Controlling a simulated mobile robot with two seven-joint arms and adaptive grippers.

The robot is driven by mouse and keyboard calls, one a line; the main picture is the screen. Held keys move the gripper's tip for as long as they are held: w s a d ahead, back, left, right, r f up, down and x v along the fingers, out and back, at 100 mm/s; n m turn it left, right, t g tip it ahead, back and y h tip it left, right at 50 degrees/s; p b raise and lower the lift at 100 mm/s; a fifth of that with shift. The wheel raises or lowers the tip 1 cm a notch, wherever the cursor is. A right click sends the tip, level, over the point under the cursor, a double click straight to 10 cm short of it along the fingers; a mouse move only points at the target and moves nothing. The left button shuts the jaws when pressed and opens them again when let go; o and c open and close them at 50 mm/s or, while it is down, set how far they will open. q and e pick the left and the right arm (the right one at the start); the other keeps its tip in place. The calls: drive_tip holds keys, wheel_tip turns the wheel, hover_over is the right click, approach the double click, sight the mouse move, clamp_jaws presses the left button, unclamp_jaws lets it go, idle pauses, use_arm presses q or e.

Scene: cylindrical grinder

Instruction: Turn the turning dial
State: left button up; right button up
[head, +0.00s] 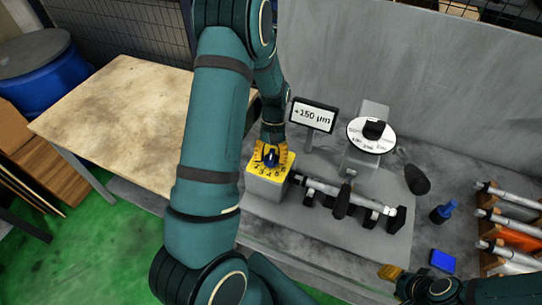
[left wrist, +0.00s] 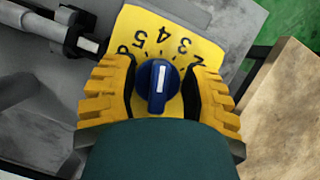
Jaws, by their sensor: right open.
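The turning dial is a blue knob with a white line (left wrist: 158,88), on a yellow plate with black numbers (left wrist: 190,45). In the left wrist view its white line stands nearly upright in the picture. In the head view the dial (head: 271,157) sits on top of a grey box. My left gripper (left wrist: 161,90) is open, with one yellow finger on each side of the dial and narrow gaps between. In the head view my left gripper (head: 271,152) is right at the dial and partly hides it. My right gripper (head: 391,273) is open at the lower right, away from the dial.
A display reading +150 µm (head: 313,115) stands behind the dial. A shaft (head: 325,187) lies in the grinder right of it. A grinding wheel (head: 371,134), blue bottle (head: 443,211), blue block (head: 442,261) and shaft rack (head: 512,222) are further right. A wooden table (head: 120,115) is left.

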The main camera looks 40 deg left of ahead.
use_arm(q)
drive_tip(key=v, duration=1.2)
drive_tip(key=shift+s, duration=0.1)
